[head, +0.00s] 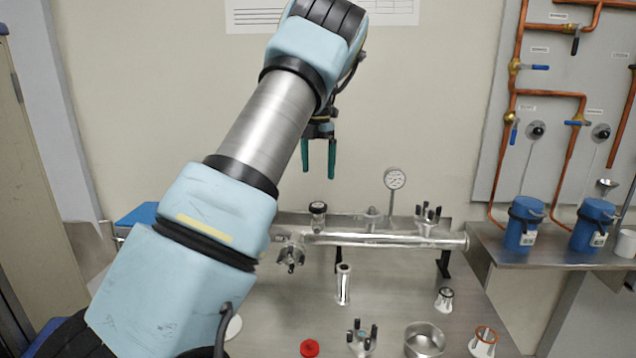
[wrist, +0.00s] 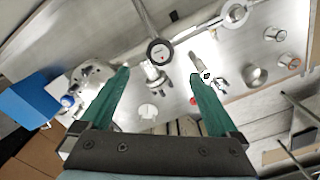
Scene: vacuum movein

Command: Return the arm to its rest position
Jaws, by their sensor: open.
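My gripper (head: 319,157) is raised above the back of the steel bench (head: 385,285) in the head view. Its two green fingers are apart and point down, with nothing between them. In the wrist view, my gripper (wrist: 158,95) is also open and empty, with bench fittings seen well beyond the fingertips. My arm reaches up from the lower left of the head view and hides the left part of the bench.
A steel manifold pipe (head: 385,239) with a gauge (head: 394,179) runs along the bench. A red cap (head: 309,348), metal dish (head: 424,340) and small fittings lie in front. Blue canisters (head: 524,222) and copper pipes stand right. A blue box (wrist: 27,103) shows in the wrist view.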

